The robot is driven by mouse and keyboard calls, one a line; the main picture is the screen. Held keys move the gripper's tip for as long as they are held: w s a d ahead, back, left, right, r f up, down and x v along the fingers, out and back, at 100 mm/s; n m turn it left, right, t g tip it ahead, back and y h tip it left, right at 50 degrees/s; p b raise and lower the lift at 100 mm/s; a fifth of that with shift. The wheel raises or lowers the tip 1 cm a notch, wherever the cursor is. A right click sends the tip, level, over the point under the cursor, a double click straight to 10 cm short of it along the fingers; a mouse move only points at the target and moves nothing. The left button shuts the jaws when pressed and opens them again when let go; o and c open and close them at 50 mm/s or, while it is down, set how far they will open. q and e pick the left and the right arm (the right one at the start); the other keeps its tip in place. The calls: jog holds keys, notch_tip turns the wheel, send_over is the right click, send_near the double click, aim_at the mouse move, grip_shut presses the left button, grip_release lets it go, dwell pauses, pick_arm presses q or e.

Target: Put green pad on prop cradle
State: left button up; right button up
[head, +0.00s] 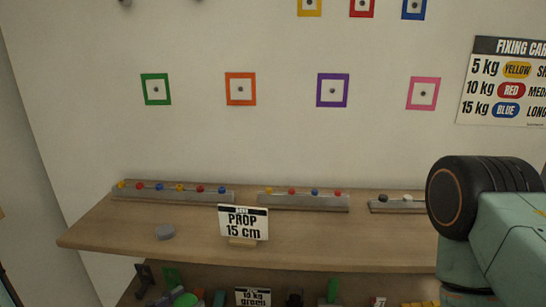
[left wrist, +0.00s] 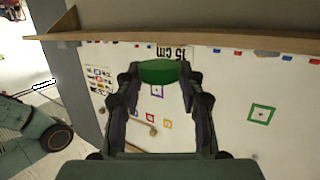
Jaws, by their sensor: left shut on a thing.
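My left gripper (left wrist: 158,74) shows in the left wrist view, shut on a round green pad (left wrist: 158,72) held between its two dark fingertips. It is out of the head view. In the head view a "PROP 15 cm" sign (head: 243,222) stands on a small wooden base at the shelf's front edge. In the left wrist view the sign (left wrist: 172,53) appears upside down just behind the pad. My right gripper is in neither view.
The wooden shelf (head: 330,245) carries several metal racks with coloured knobs (head: 175,193). Coloured square frames (head: 156,89) and a fixing card (head: 507,82) are on the wall. A lower shelf holds several cluttered items. The shelf's front right is bare.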

pick_arm(q)
jog(key=shift+w+a+f+n+t+y+b, duration=0.2)
jog(key=shift+a+f+n+y+b, duration=0.15)
jog(key=shift+a+f, duration=0.2)
jog(key=shift+w+a+f+n+t+y+b, duration=0.15)
jog(key=shift+a+f+t+y+b, duration=0.1)
jog(key=shift+a+f+b, duration=0.2)
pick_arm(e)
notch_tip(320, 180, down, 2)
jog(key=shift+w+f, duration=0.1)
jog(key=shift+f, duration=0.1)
pick_arm(q)
jog(key=shift+s+a+r, duration=0.1)
jog(key=shift+s+r, duration=0.05)
jog(key=shift+a, duration=0.15)
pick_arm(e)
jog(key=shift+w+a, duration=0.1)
